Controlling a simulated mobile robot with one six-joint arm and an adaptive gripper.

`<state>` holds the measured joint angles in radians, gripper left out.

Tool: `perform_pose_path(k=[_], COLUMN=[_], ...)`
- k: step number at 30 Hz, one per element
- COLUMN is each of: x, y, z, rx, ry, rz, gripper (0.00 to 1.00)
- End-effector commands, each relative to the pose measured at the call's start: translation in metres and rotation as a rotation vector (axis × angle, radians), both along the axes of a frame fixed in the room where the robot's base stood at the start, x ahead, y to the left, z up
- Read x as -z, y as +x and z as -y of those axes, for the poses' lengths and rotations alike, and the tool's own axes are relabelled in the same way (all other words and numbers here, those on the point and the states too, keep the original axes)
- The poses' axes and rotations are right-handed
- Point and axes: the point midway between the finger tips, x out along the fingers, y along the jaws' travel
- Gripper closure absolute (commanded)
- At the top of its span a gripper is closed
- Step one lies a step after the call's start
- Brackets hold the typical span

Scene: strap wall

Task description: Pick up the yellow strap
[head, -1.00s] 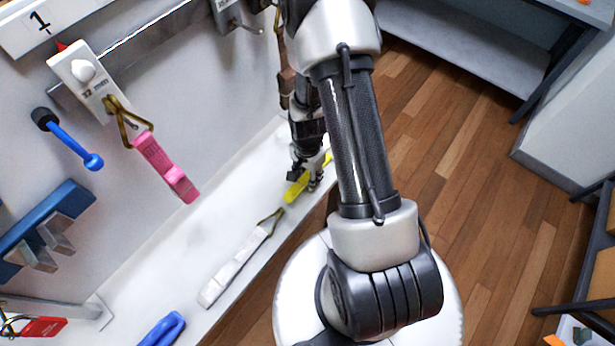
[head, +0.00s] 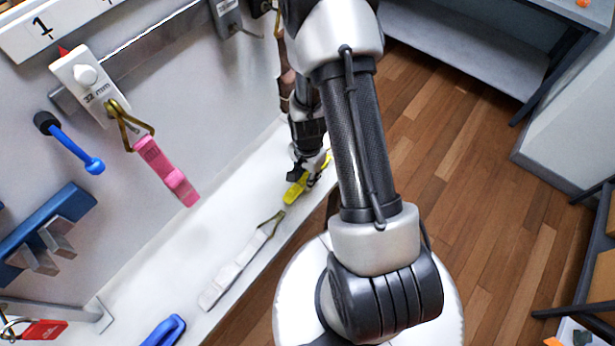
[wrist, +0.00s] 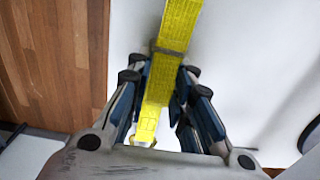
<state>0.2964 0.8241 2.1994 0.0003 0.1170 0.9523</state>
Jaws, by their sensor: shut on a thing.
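The yellow strap (head: 295,190) lies along the white ledge near its front edge in the head view, partly hidden by my gripper (head: 309,176). In the wrist view the strap (wrist: 180,24) runs lengthwise between the fingers of my gripper (wrist: 161,82). The fingers are shut on it from both sides. A darker band crosses the strap near the fingertips. In the head view I cannot tell whether the strap touches the ledge.
A white strap (head: 236,270) with a brass ring lies on the white ledge (head: 190,255). A pink strap (head: 165,170) hangs from a hook marked 32 mm. A blue object (head: 165,331) lies at the ledge's near end. Wooden floor (head: 480,190) is open at right.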

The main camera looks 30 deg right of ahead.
Motion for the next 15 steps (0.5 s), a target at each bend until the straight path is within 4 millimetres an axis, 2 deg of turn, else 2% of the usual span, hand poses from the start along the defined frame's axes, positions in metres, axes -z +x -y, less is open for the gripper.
perform_pose_path(k=[5, 15], x=[-0.036, -0.134], y=[0.001, 0.001], z=[0.0, 0.0], rx=[0.0, 0.0], ry=[-0.002, -0.002], rz=[0.005, 0.005], gripper=[1.0, 1.0])
